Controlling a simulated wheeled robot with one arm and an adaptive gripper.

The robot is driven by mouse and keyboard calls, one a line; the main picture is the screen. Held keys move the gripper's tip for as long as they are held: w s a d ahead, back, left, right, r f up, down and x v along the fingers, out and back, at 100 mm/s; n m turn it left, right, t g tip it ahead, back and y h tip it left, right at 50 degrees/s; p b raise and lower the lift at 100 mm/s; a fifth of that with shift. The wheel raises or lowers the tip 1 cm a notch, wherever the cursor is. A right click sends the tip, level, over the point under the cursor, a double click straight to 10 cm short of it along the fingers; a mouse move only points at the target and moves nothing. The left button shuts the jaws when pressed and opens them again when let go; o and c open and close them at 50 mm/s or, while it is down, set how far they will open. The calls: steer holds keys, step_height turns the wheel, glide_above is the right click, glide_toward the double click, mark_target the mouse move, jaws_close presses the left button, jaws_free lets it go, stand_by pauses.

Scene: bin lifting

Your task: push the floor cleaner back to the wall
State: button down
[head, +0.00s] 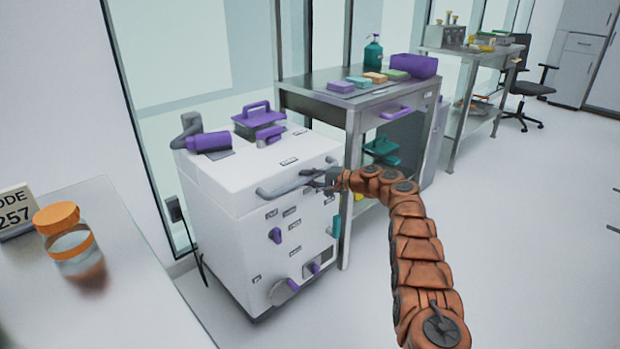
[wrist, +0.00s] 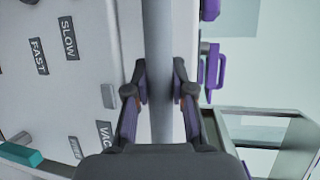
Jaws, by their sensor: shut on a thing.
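The floor cleaner (head: 235,195) is a white boxy machine with purple knobs and handles, standing by the glass wall. A grey bar handle (head: 290,184) runs along the top of its front. My gripper (head: 318,180) is at the right part of this bar. In the wrist view my gripper (wrist: 160,100) has a finger on each side of the bar (wrist: 159,45) and is shut on it. Labels such as SLOW and FAST show on the white front (wrist: 90,60). The wall (head: 175,100) is glass with dark posts, behind the cleaner. The gap between them is partly hidden.
A steel table (head: 335,99) with coloured blocks, a purple bin (head: 413,65) and a green bottle (head: 373,52) stands close at the cleaner's right. A counter (head: 130,300) with an orange-lidded jar (head: 70,245) is at the left. The floor (head: 510,220) at the right is clear.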

steer(key=shift+w+a+r, duration=0.1)
steer(key=shift+a+r, duration=0.05)
steer(key=c, duration=1)
jaws_free()
steer(key=shift+o, duration=0.2)
steer(key=shift+d, duration=0.2)
steer(key=shift+d, duration=0.4)
steer(key=v, duration=1.1)
steer(key=shift+a, duration=0.1)
